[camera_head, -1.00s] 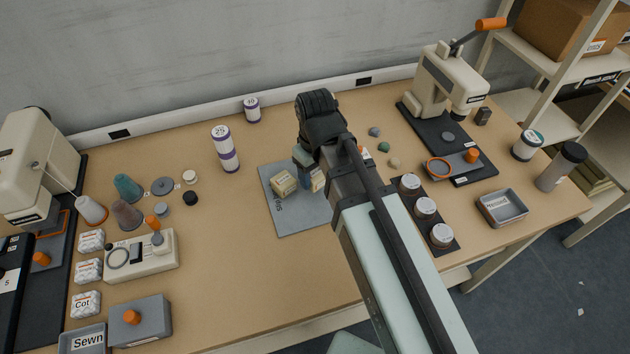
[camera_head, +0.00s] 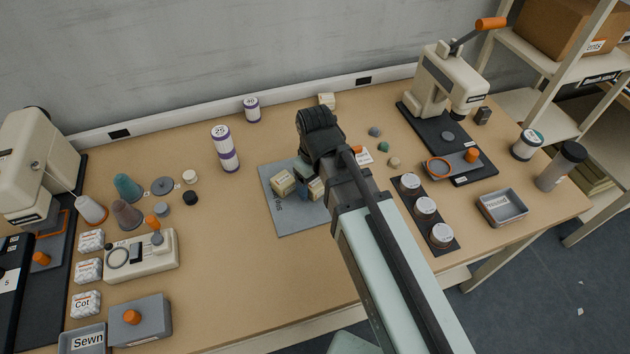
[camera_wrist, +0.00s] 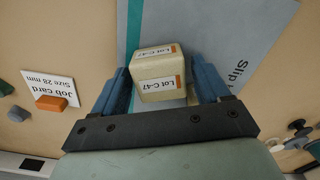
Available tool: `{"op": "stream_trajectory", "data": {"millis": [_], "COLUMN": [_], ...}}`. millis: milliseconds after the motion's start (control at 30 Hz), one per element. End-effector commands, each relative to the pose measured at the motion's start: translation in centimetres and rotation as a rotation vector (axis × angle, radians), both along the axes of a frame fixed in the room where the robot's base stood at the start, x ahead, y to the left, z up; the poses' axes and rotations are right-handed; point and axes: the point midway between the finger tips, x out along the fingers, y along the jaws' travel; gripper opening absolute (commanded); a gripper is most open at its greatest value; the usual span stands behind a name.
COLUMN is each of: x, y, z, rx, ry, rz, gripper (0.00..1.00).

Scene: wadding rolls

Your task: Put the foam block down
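The foam block (camera_wrist: 158,82) is a cream cube with "Lot C-47" labels. In the wrist view it sits between the two blue fingers of my gripper (camera_wrist: 160,88), which appear to press on its sides. In the head view the block (camera_head: 316,188) is over the right part of the grey slip mat (camera_head: 290,220), partly hidden by my arm. I cannot tell whether its underside touches the mat. A second, similar block (camera_head: 284,182) rests on the mat just left of my gripper (camera_head: 306,182).
A third cream block (camera_head: 327,100) stands by the back wall. A job card (camera_head: 364,156) and small coloured pieces (camera_head: 383,147) lie right of my gripper. A dark tray of jars (camera_head: 424,208) is to the right; purple-banded rolls (camera_head: 225,150) stand at left. The mat's front is bare.

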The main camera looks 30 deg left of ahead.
Motion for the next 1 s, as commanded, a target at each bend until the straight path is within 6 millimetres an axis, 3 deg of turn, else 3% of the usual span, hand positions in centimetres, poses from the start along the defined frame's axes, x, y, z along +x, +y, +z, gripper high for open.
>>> {"op": "stream_trajectory", "data": {"millis": [467, 1000], "x": [0.0, 0.1], "y": [0.0, 0.1], "z": [0.6, 7.3], "rx": [0.001, 0.001], "ry": [-0.001, -0.002], "rz": [0.000, 0.000], "gripper": [0.84, 0.84]}}
